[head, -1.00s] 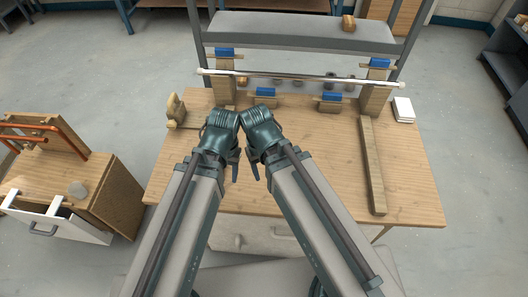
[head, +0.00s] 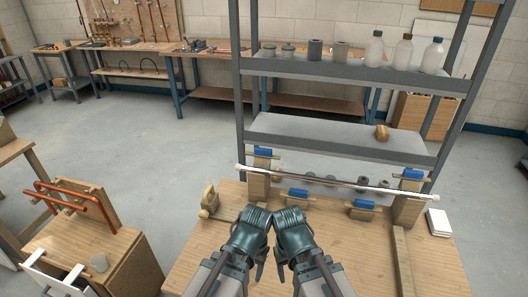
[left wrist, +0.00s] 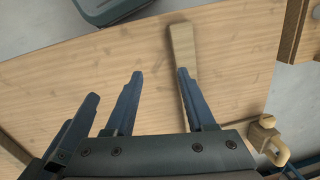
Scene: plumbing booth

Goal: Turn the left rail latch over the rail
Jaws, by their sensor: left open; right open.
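The left rail latch (head: 263,152) is a blue block with a wooden bar on top of the left wooden post (head: 257,186). The pale rail (head: 325,179) runs across the left and right posts; whether the latch bar lies over it is too small to tell. My left gripper (head: 255,271) and right gripper (head: 283,271) hang side by side over the table, nearer me than the rail and apart from the latch. Both are open and empty. In the left wrist view, the left gripper's fingers (left wrist: 160,73) stand apart above the tabletop, with no latch in sight.
A second blue latch (head: 412,174) tops the right post. Two lower blue-topped clamps (head: 298,193) (head: 364,204) sit between the posts. A wooden piece (head: 209,200) stands at the table's left, white blocks (head: 439,222) at its right. A shelf rack (head: 340,139) rises behind.

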